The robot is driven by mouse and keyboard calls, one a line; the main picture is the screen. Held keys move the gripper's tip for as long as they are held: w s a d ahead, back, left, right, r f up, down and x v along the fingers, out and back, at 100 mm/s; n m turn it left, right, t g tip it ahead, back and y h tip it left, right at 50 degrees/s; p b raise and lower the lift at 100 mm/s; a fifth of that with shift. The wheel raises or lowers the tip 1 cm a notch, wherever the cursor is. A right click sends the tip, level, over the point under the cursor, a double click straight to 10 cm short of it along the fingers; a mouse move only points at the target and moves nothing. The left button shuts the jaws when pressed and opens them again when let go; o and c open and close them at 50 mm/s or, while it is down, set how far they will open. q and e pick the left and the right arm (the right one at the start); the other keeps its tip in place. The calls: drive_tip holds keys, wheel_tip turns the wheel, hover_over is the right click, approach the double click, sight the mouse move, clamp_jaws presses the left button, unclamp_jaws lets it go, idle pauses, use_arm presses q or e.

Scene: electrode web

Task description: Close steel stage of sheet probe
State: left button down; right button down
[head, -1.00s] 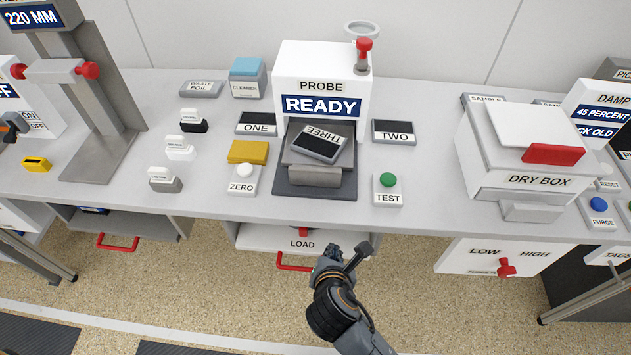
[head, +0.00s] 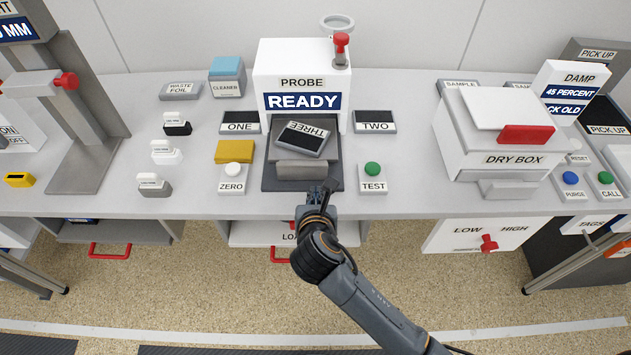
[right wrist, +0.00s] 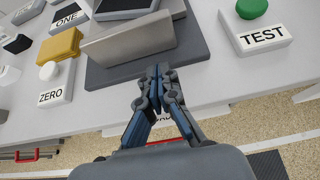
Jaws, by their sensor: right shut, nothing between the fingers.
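The white probe (head: 291,62) stands at the back middle of the bench, its display reading READY. In front of it lies a dark base (head: 277,186) bearing the grey steel stage (head: 302,169), whose blocky front face shows in the right wrist view (right wrist: 128,40). A dark sample plate labelled THREE (head: 302,139) lies tilted on the stage. My right gripper (head: 317,188) is shut and empty, just in front of the base's front edge. In the right wrist view its fingertips (right wrist: 157,72) are together near the stage's front face; contact cannot be told. My left gripper is not in view.
A yellow block (head: 234,151) and the ZERO button (head: 232,172) stand left of the base, the green TEST button (head: 372,170) right. Plates ONE (head: 240,128) and TWO (head: 375,128) flank the probe. The dry box (head: 500,145) is farther right. The LOAD drawer (head: 250,238) hangs below.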

sight(315, 177)
drive_tip(key=shift+w+r, duration=0.1)
drive_tip(key=shift+w, duration=1.5)
